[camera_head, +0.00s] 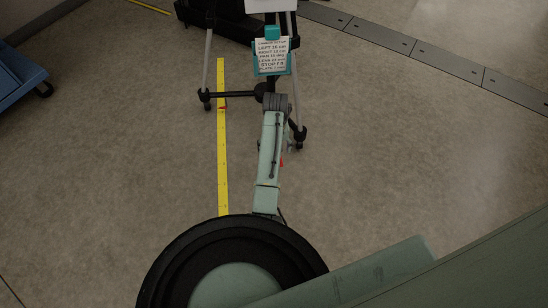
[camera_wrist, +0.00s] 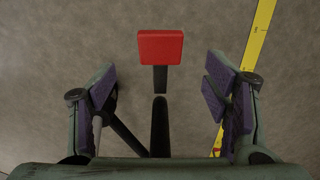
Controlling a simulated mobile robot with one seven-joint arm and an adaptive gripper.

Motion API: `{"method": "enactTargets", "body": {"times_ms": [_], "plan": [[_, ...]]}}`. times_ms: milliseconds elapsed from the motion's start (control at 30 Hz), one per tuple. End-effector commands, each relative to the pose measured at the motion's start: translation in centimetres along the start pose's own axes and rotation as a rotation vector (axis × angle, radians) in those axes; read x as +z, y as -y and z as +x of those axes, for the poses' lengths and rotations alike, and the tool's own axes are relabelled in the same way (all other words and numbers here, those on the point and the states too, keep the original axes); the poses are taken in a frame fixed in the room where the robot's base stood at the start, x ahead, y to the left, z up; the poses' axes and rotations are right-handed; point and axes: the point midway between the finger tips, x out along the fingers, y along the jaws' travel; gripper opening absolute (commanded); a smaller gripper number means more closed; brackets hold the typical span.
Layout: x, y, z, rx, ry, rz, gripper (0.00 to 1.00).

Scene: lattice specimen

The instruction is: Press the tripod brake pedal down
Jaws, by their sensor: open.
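The red pedal (camera_wrist: 160,47) shows as a flat square pad on a dark stem in the wrist view, at upper centre. My gripper (camera_wrist: 161,88) is open, with one purple-padded finger on each side of the stem line. The pad lies beyond the fingertips in the picture, and I see no contact; the height gap is hard to judge. In the head view the tripod (camera_head: 207,78) stands at top centre with dark feet. A small red bit (camera_head: 281,163) peeks out beside my arm, likely the pedal. My arm hides the rest of it and the fingers.
A teal-framed label (camera_head: 271,57) hangs on the tripod. A blue cart (camera_head: 18,75) stands far left. Floor on the right is clear.

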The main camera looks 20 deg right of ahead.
Motion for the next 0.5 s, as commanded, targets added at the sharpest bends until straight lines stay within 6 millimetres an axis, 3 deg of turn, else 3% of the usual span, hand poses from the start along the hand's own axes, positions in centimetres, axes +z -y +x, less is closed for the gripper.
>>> {"method": "enactTargets", "body": {"times_ms": [33, 200, 500], "plan": [[0.1, 0.0, 1.4, -0.001, 0.004, 0.0, 0.7], [0.0, 0.1, 4.5, -0.001, 0.001, -0.001, 0.7], [-0.1, 0.1, 7.4, 0.0, -0.002, -0.001, 0.7]]}}
